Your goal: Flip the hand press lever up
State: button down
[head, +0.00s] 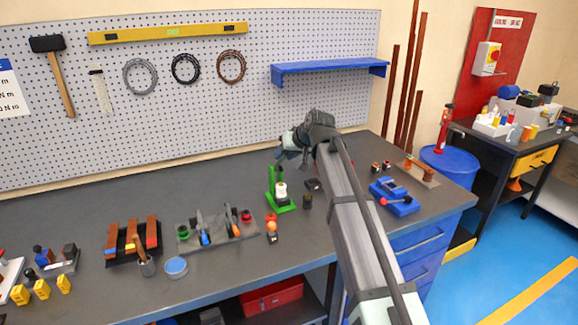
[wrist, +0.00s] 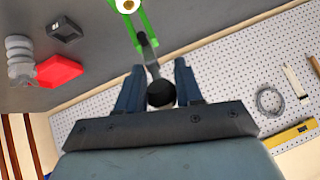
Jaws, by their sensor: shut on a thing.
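The green hand press (head: 272,185) stands on the workbench, below my gripper (head: 288,154) in the head view. In the wrist view, the green frame of the press (wrist: 145,28) is at the top centre. Its lever (wrist: 151,62) runs from the frame down between the two blue fingers of my gripper (wrist: 159,70). The lever's round black knob (wrist: 161,94) sits between the fingers, close to the palm. My gripper is shut on the lever. In the head view the lever is mostly hidden by my gripper.
A dark cylinder (head: 307,201) and an orange-topped piece (head: 272,231) stand near the press. A blue clamp-like fixture (head: 394,198) is to the right. A tool rack (head: 216,233) lies to the left. The pegboard (head: 200,110) rises behind the bench.

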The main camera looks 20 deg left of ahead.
jog(key=w+a+r+g+h, duration=0.4)
jog(key=w+a+g+h, duration=0.1)
jog(key=w+a, duration=0.1)
jog(key=shift+a+m, duration=0.4)
jog(key=shift+a, duration=0.25)
jog(key=shift+w+f+h, duration=0.1)
jog(key=shift+h, duration=0.2)
jog(key=c, duration=0.8)
grip_release()
jog(key=shift+c, duration=0.2)
jog(key=shift+w+d, duration=0.1)
